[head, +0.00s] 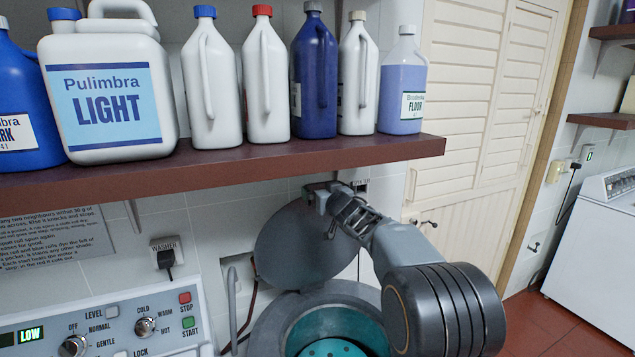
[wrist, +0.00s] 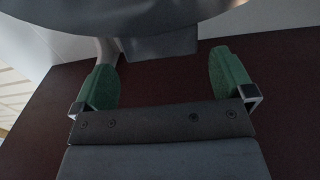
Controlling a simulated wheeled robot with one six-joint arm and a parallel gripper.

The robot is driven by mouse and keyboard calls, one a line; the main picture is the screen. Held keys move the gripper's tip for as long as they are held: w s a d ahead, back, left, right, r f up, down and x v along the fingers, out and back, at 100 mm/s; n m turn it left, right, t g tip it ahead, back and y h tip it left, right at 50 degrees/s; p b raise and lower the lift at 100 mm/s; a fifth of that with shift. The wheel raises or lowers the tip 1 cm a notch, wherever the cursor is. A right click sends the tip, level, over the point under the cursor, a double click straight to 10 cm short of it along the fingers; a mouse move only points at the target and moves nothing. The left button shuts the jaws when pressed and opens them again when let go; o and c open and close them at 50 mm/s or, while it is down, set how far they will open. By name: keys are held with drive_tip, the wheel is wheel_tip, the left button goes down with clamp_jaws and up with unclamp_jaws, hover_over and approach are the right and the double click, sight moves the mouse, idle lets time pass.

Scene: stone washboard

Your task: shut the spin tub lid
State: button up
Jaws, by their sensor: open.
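The round grey spin tub lid (head: 300,248) stands open and raised, tilted back toward the tiled wall. Below it is the spin tub (head: 268,325), with a teal perforated basket (head: 330,347) inside. My gripper (head: 320,192) is at the lid's top edge, just under the shelf. In the wrist view my gripper (wrist: 165,78) is open, its two green fingers spread wide. A grey part of the lid (wrist: 160,18) crosses the top of that view, with a tab reaching toward the gap between the fingers. I cannot tell whether they touch.
A dark red shelf (head: 230,165) with several bottles runs close above my gripper; its underside (wrist: 45,125) fills much of the wrist view. The control panel (head: 120,325) is at lower left. A grey pipe (head: 232,305) rises left of the tub. Louvred doors (head: 475,100) stand right.

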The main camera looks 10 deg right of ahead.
sight(318, 186)
drive_tip(key=shift+w+a+p, duration=0.25)
drive_tip(key=shift+w+p, duration=0.05)
drive_tip(key=shift+w, duration=0.8)
drive_tip(key=shift+w+a+p, duration=0.2)
drive_tip(key=shift+w+p, duration=0.1)
drive_tip(key=shift+w, duration=0.75)
